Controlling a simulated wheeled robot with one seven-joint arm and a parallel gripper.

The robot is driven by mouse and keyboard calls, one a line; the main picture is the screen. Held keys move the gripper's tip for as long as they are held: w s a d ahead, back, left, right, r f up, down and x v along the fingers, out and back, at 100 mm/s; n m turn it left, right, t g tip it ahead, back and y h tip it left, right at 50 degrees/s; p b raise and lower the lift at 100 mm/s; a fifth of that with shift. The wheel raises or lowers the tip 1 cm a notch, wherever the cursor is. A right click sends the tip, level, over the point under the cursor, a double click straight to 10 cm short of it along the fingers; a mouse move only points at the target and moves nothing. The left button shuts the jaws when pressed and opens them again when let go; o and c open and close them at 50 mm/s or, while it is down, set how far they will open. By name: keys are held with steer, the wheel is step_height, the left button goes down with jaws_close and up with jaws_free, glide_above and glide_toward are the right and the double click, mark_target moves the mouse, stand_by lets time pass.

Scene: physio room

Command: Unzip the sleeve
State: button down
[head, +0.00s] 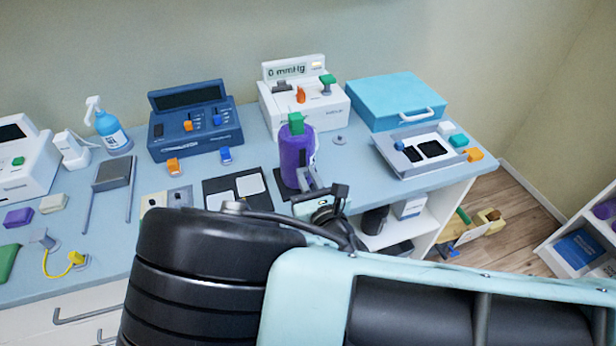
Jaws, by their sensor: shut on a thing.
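The purple sleeve (291,152) stands upright on a dark base on the bench, with a green block (296,123) at its top. A thin pale line, which looks like the zip, runs down its right side. My gripper (312,182) is at the lower right side of the sleeve, its fingers close against it. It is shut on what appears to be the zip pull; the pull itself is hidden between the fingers. My arm covers the foreground below.
The blue bench (343,153) is crowded. A white pressure unit (322,109) stands behind the sleeve and a navy console (194,134) to its left. A dark pad tray (216,187) lies close on the left. A turquoise case (393,101) and an electrode tray (399,160) are right.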

mark_target(303, 150)
step_height(303, 150, up, 5)
steer(key=p, duration=0.3)
steer(key=shift+p, duration=0.3)
steer(key=c, duration=1.4)
jaws_free()
steer(key=shift+s, duration=0.1)
steer(key=p+v, duration=0.2)
steer(key=v, duration=1.5)
steer(key=shift+d, duration=0.1)
